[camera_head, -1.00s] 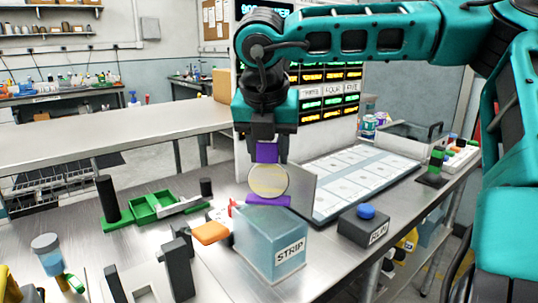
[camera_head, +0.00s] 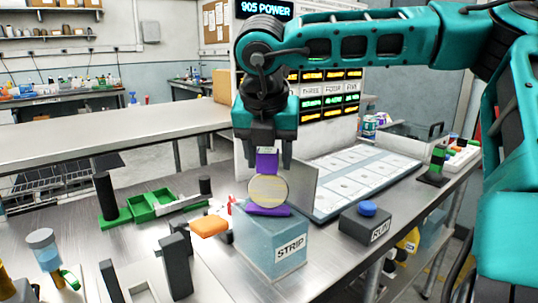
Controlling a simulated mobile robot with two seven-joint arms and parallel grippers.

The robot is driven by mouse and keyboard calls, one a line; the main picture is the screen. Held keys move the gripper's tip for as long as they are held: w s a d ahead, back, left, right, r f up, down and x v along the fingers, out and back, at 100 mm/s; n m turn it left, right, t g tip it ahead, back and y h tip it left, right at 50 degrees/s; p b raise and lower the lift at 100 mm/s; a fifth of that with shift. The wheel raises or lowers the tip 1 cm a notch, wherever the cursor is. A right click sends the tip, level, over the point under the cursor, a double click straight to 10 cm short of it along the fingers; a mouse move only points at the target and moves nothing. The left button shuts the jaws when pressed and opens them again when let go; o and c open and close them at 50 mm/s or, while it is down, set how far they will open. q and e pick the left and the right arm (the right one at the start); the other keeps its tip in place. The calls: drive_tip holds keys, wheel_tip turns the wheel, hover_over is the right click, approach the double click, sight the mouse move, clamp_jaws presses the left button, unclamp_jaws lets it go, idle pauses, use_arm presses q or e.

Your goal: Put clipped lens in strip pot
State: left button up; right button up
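The strip pot (camera_head: 258,255) is a bluish box labelled STRIP on the metal bench. The clipped lens (camera_head: 268,190) is a round, pale yellowish disc with purple clip parts above and below it. It is upright over the pot, its lower purple part (camera_head: 268,210) at the level of the pot's top; I cannot tell whether it is inside the opening. My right gripper (camera_head: 267,148) points down with its fingers around the upper purple part. My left gripper is not in view.
A black box with a blue button labelled RUN (camera_head: 366,222) stands right of the pot. A white panel tray (camera_head: 350,180) and an upright grey plate (camera_head: 302,185) are behind.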

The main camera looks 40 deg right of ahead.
drive_tip(key=shift+r+p, duration=0.7)
drive_tip(key=shift+p, duration=0.3)
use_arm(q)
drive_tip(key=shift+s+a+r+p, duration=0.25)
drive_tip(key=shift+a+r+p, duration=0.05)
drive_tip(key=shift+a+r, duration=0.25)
use_arm(e)
drive_tip(key=v, duration=1.1)
drive_tip(key=shift+s+a+r, duration=0.15)
drive_tip(key=shift+a+r, duration=0.05)
drive_tip(key=shift+r, duration=0.15)
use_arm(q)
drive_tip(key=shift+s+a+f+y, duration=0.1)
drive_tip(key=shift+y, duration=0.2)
